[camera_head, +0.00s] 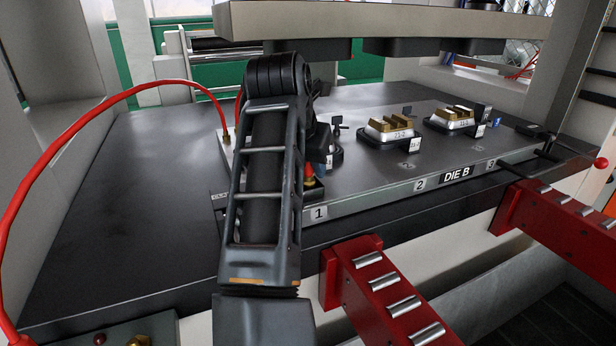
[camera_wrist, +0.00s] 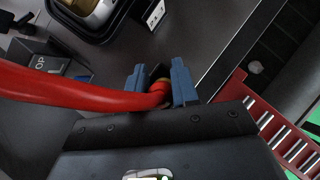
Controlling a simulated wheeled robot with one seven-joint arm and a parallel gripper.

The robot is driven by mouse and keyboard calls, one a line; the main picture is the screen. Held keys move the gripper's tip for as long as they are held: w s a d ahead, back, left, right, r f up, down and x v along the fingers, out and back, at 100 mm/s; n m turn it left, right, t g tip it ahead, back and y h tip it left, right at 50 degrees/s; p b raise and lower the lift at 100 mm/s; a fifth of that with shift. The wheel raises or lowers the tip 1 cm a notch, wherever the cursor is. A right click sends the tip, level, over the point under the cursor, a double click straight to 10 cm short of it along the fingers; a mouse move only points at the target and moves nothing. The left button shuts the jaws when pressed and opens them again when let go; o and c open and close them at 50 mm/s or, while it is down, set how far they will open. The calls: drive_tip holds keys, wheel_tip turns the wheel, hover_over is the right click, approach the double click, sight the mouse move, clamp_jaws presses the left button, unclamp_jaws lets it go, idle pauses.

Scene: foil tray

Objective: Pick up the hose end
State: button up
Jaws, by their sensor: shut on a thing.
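The red hose (camera_wrist: 70,90) comes in from the left of the wrist view and ends between my fingers. My gripper (camera_wrist: 160,86) is shut on the hose end (camera_wrist: 158,92), with one blue-grey finger on each side. A small yellowish part shows at the tip between the fingers. What lies beneath the tip is hidden. In the head view my arm hides most of the gripper. A short red piece (camera_head: 308,170) over a brass-coloured fitting shows just right of my arm, near the plate's corner marked 1.
The dark die plate (camera_head: 370,180) carries blocks with brass-coloured tops (camera_head: 389,127). Another red hose (camera_head: 110,100) arcs at left to a fitting. Red roller arms (camera_head: 385,290) stick out in front. A heavy upper plate (camera_head: 380,22) hangs overhead.

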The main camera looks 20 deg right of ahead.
clamp_jaws()
drive_tip(key=shift+r, duration=0.15)
